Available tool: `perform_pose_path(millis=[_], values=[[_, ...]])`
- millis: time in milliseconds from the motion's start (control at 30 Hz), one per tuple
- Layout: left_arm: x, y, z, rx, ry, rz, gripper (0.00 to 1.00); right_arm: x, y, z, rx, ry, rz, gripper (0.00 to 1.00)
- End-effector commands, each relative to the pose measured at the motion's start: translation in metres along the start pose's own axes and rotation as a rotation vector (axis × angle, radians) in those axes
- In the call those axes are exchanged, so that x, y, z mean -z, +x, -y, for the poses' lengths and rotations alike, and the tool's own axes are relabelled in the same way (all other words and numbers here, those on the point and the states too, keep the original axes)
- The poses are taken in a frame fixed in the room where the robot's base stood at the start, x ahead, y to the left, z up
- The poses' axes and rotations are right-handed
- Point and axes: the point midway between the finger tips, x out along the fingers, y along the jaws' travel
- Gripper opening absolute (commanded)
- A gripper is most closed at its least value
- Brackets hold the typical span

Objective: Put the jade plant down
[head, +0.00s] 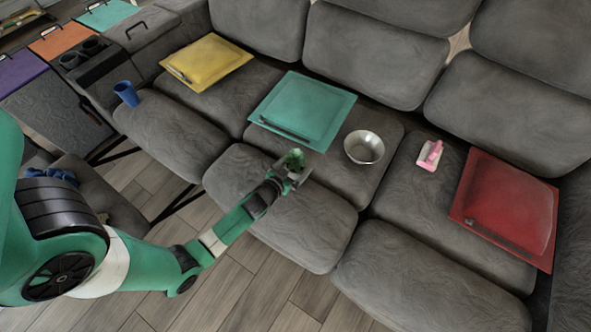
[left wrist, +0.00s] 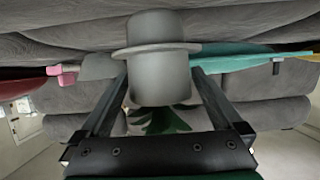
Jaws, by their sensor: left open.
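The jade plant shows in the head view as a small tuft of green leaves (head: 295,157) at the front of the middle sofa seat, just in front of the teal square. My left gripper (head: 291,173) is at the plant, and its arm hides most of the pot. The left wrist view is upside down. There the grey pot (left wrist: 160,70) is between the fingers of my left gripper (left wrist: 158,85), with dark green leaves (left wrist: 162,122) near the palm. The fingers are apart. The pot's base appears to meet the grey seat. My right gripper is not in view.
The teal square (head: 304,108) lies behind the plant, and a metal bowl (head: 364,147) stands to its right. A pink-and-white item (head: 430,155) and a red square (head: 506,205) are farther right. A yellow square (head: 206,61) and blue cup (head: 127,93) are left. The front seat edges are clear.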

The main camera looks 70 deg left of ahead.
Motion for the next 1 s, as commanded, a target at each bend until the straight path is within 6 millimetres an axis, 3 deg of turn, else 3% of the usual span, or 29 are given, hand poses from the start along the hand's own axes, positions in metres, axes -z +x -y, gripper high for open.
perform_pose_path(millis=[100,600,1000], values=[[0.0,-0.001,0.0,0.0,0.0,0.0,0.98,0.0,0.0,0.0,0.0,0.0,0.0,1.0],[0.0,-0.001,0.0,0.0,-0.001,0.0,0.1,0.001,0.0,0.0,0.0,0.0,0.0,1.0],[0.013,-0.006,0.0,0.0,-0.001,-0.002,0.1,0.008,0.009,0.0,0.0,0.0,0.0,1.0]])
